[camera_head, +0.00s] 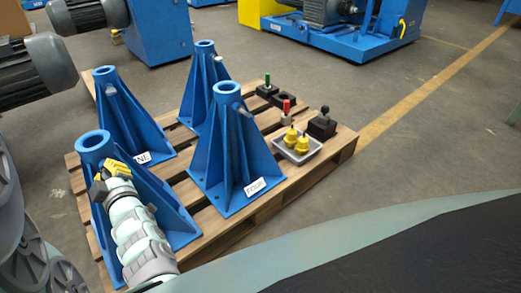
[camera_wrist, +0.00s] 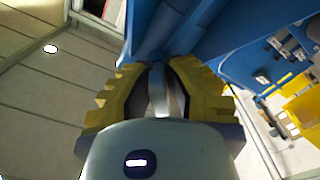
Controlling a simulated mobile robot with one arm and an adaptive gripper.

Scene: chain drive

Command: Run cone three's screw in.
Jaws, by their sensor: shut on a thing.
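Four blue cone stands stand on a wooden pallet. The front-left cone (camera_head: 93,141) has my gripper (camera_head: 112,172) against its upper side; its label is hidden behind my arm, so I cannot read its number. In the wrist view my gripper (camera_wrist: 158,95) has its yellow jaws closed on a slim grey screw (camera_wrist: 157,88) at the blue cone wall (camera_wrist: 165,35). How deep the screw sits is hidden. The back-left cone (camera_head: 125,125) has a label ending in "NE". The front-right cone (camera_head: 232,150) is labelled FOUR. The back-right cone (camera_head: 195,90) shows no readable label.
A grey tray (camera_head: 299,158) with two yellow pieces lies on the pallet's right side, near black blocks with red, green and black knobs (camera_head: 322,123). Grey motors (camera_head: 35,70) crowd the upper left. The concrete floor (camera_head: 430,130) to the right is clear.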

